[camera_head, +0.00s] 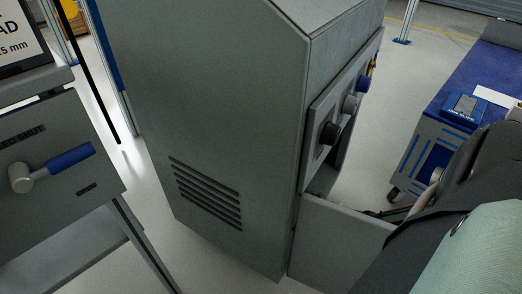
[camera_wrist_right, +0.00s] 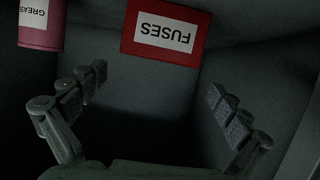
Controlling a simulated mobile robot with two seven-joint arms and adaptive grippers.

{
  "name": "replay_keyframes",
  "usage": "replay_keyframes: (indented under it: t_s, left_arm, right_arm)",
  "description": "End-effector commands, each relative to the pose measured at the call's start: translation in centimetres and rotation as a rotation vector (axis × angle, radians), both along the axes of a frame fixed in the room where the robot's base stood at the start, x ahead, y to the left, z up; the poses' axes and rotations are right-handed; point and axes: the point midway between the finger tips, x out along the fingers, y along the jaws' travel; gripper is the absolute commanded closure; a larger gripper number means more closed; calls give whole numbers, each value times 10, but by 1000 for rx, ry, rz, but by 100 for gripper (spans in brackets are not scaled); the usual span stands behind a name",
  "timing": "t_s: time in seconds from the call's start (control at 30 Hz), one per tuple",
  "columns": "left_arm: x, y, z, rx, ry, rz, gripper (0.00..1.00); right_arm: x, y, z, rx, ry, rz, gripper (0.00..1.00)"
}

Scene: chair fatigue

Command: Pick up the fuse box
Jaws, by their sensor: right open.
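The fuse box (camera_wrist_right: 163,46) is red with a white label reading FUSES, upside down in the right wrist view. It sits at the top middle, beyond my fingertips, inside a dark grey compartment. My right gripper (camera_wrist_right: 157,84) is open, with one finger on each side and nothing between them. The fuse box appears apart from both fingers. In the head view my right arm reaches in from the right toward the grey cabinet (camera_head: 215,95), and the fuse box is hidden there. My left gripper is not in view.
A pink grease can (camera_wrist_right: 40,24) stands left of the fuse box. Compartment walls are close around my right gripper. A blue cart (camera_head: 430,130) stands right; a lever unit (camera_head: 50,150) stands left.

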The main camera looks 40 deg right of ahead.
Motion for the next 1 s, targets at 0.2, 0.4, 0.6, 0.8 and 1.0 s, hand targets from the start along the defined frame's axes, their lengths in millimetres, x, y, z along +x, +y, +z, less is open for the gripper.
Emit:
replay_keyframes:
  t_s: [0.2, 0.4, 0.6, 0.8, 1.0]
  left_arm:
    - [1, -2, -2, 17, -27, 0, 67]
    - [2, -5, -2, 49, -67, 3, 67]
    - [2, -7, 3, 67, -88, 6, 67]
    - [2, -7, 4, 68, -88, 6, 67]
    - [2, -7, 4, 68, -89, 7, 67]
  right_arm:
    - [22, 6, -11, 1, -2, 0, 0]
    - [48, 13, -25, 2, -5, 0, 0]
    - [67, 18, -29, 1, -2, 0, 0]
    - [67, 18, -28, 1, 0, 0, 0]
    - [67, 18, -28, 1, 0, 0, 20]
